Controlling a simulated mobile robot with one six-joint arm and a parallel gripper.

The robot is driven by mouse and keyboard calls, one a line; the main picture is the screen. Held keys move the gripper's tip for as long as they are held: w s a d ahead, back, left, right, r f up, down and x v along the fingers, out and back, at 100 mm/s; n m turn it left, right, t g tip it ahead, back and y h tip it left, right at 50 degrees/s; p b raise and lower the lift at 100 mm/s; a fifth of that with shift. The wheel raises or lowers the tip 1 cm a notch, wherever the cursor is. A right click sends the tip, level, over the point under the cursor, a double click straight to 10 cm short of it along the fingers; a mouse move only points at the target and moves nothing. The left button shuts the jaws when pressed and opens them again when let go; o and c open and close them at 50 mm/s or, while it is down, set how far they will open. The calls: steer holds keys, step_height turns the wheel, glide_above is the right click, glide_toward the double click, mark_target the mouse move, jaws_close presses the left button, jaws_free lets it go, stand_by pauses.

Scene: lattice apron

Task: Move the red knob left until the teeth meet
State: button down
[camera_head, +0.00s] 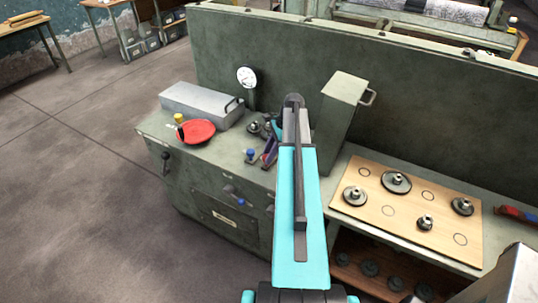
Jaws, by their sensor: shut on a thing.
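A geared mechanism (256,128) with dark round wheels sits on the green cabinet top, left of my arm. Beside it is a small purple and dark part (270,150) with a bit of red at its lower left. I cannot tell whether that red is the red knob, and I cannot make out the teeth. My cyan arm reaches up the middle of the view and covers the right side of this area. My gripper cannot be made out; the end of the arm is hidden behind its own links.
A red disc (196,132) and a grey box (200,104) lie on the cabinet's left. A dial (246,77) stands behind. A green box with a handle (340,107) is right of my arm. A wooden board (385,224) with several metal wheels lies at right.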

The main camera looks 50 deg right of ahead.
steer(key=c, duration=1.4)
jaws_free()
steer(key=shift+o, duration=0.2)
steer(key=shift+r, duration=0.15)
steer(key=b+v, duration=0.3)
steer(key=v, duration=1)
steer(key=shift+r+b, duration=0.25)
steer(key=shift+b, duration=0.15)
steer(key=shift+d, duration=0.1)
